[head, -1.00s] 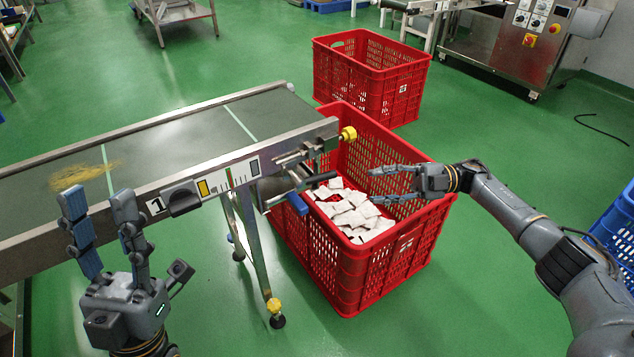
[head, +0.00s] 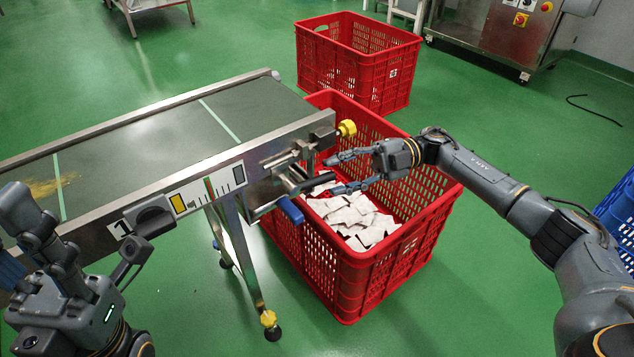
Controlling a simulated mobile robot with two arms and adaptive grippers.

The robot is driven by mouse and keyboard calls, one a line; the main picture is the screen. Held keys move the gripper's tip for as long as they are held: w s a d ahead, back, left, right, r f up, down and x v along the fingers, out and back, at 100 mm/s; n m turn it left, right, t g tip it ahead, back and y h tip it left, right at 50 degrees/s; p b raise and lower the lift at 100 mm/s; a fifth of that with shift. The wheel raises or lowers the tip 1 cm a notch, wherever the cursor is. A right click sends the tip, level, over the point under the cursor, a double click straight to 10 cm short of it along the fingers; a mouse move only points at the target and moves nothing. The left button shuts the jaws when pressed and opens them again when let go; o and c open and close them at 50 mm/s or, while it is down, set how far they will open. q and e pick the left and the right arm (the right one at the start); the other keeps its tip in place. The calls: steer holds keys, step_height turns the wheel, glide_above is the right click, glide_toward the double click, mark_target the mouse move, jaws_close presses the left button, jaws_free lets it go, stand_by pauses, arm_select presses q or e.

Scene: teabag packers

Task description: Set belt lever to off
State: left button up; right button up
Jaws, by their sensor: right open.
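The conveyor's near right end carries a lever with a black grip (head: 314,180), pointing right over a red crate. A blue handle (head: 290,210) hangs just below it; no on or off marking is legible there. My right gripper (head: 333,174) is open, with its two fingers above and below the tip of the black grip. I cannot tell whether they touch it. My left gripper (head: 22,235) is at the lower left, beside the conveyor, partly cut off by the picture edge; its finger gap is unclear.
The conveyor belt (head: 150,145) runs to the left, with a black knob (head: 155,216) on its side rail. The near red crate (head: 385,275) holds several white teabag packs (head: 350,215). Another red crate (head: 355,75) stands behind. A yellow knob (head: 347,128) sticks out above the lever.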

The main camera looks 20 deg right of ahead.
mark_target(317, 178)
steer(key=a, duration=0.3)
steer(key=a+b, duration=0.1)
steer(key=a, duration=0.1)
steer(key=shift+s, duration=0.25)
jaws_close()
